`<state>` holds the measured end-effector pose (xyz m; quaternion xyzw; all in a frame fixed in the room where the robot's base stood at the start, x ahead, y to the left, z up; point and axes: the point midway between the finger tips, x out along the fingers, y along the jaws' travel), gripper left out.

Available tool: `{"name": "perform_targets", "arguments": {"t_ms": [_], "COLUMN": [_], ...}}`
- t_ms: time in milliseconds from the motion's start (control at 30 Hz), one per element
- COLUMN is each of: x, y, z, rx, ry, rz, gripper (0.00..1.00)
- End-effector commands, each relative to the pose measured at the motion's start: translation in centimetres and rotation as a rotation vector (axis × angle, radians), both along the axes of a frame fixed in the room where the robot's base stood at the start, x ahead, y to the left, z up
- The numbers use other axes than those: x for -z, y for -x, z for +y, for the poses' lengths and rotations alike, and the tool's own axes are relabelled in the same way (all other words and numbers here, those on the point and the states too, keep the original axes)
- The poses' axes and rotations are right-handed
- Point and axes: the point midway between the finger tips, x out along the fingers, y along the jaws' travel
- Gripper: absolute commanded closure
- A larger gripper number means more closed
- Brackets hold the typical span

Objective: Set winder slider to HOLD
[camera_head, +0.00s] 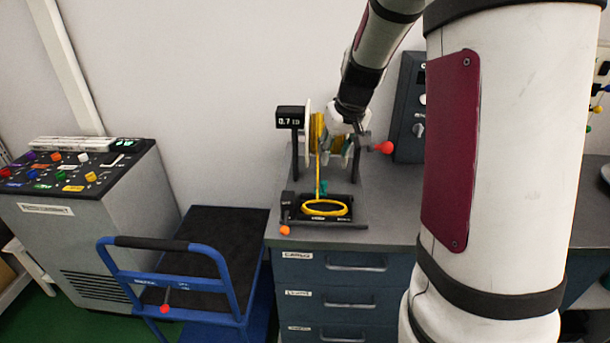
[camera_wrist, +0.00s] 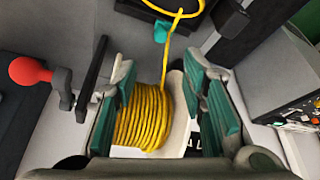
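The winder stands on the cabinet top, with a spool of yellow cable (camera_head: 317,130) between pale flanges and a black display (camera_head: 291,117) at its upper left. The spool also shows in the wrist view (camera_wrist: 145,118). A red crank knob (camera_head: 384,147) sticks out to the right, also seen in the wrist view (camera_wrist: 29,71). An orange knob (camera_head: 285,230) sits at the base's front left; I cannot tell whether it is the slider, and no HOLD mark is readable. My gripper (camera_wrist: 160,68) is open, its teal-padded fingers apart over the spool; contact is unclear.
Yellow cable runs down to a loop (camera_head: 325,208) on the winder's base. A dark control box (camera_head: 408,105) stands behind at the right. A blue cart (camera_head: 228,262) and a grey console (camera_head: 95,215) with coloured knobs are at the left.

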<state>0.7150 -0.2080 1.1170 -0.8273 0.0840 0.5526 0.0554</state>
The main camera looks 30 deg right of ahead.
Motion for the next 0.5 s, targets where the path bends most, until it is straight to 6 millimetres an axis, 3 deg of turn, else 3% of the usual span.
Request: {"name": "perform_targets", "arguments": {"t_ms": [167,500], "x": [2.1,8.3], "y": [-0.7,-3.2], "z": [-0.1,-0.6], "rx": [0.001,0.001], "ry": [-0.003,-0.003], "rz": [0.005,0.005], "gripper": [0.62,0.62]}}
